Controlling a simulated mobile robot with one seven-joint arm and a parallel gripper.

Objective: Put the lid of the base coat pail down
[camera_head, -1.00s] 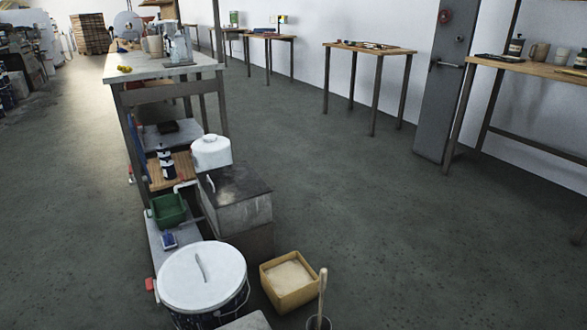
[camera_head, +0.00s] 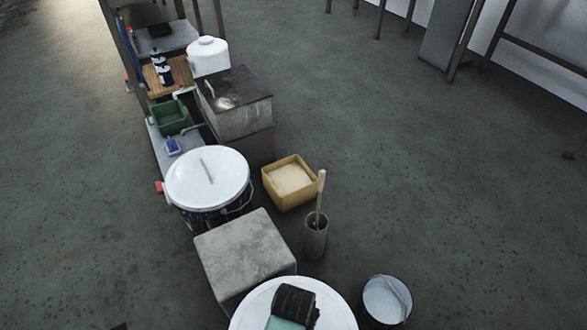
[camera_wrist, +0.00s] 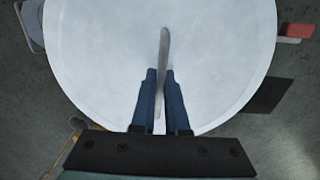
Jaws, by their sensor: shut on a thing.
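My gripper (camera_head: 291,322) is at the bottom of the head view, above a large white round lid (camera_head: 250,312). In the wrist view its two blue fingers (camera_wrist: 160,72) are shut on the grey upright handle (camera_wrist: 163,45) of this white lid (camera_wrist: 90,60). What lies under the held lid is hidden, so I cannot tell whether it rests on anything. A dark pail (camera_head: 205,218) stands further up at left, with a white lid (camera_head: 190,180) with a grey handle on top. I cannot tell which pail is the base coat one.
A grey block (camera_head: 240,250) stands between the pail and the held lid. A yellow bin (camera_head: 290,200), a grey pot (camera_head: 315,240) with a stick and a small bucket (camera_head: 387,300) stand at right. A red piece (camera_wrist: 297,30) shows in the wrist view.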

